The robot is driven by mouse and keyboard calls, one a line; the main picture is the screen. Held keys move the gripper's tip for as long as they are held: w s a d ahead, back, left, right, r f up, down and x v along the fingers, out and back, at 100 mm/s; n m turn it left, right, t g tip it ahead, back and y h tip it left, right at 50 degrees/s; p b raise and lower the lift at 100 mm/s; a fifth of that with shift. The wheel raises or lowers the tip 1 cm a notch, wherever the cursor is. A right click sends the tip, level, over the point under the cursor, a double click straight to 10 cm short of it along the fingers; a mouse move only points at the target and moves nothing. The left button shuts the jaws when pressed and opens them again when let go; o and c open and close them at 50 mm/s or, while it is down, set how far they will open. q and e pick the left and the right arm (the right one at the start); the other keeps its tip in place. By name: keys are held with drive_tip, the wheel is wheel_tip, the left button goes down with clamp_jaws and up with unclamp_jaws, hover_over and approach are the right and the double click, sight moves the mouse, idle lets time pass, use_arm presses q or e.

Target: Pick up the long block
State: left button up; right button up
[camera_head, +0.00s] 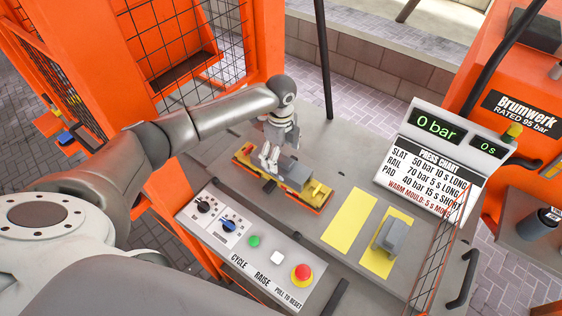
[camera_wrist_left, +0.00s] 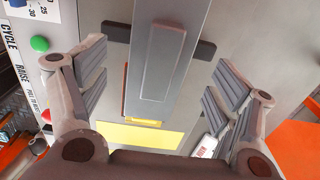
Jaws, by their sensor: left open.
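The long block (camera_head: 293,171) is grey and lies along the top of an orange and yellow fixture (camera_head: 312,199) on the grey work table. In the left wrist view a long grey piece with a raised bar (camera_wrist_left: 162,62) runs up the middle, between my fingers. My left gripper (camera_head: 269,155) is over the fixture, from above, and its fingers hide part of the block. In the wrist view its two fingers (camera_wrist_left: 163,92) stand wide apart, with gaps to the grey piece on both sides. My right gripper is not in view.
A shorter grey block (camera_head: 393,237) stands on one of two yellow patches; the other patch (camera_head: 349,219) is bare. A control panel (camera_head: 250,243) with knobs and buttons lies in front. A press chart sign (camera_head: 432,165) and an orange wire guard (camera_head: 440,255) are at right.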

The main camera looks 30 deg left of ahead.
use_arm(q)
drive_tip(key=shift+f, duration=1.3)
drive_tip(key=c, duration=1.6)
drive_tip(key=shift+r, duration=0.1)
drive_tip(key=shift+c, duration=0.2)
drive_tip(key=shift+w+r, duration=0.1)
drive_tip(key=shift+r, duration=0.05)
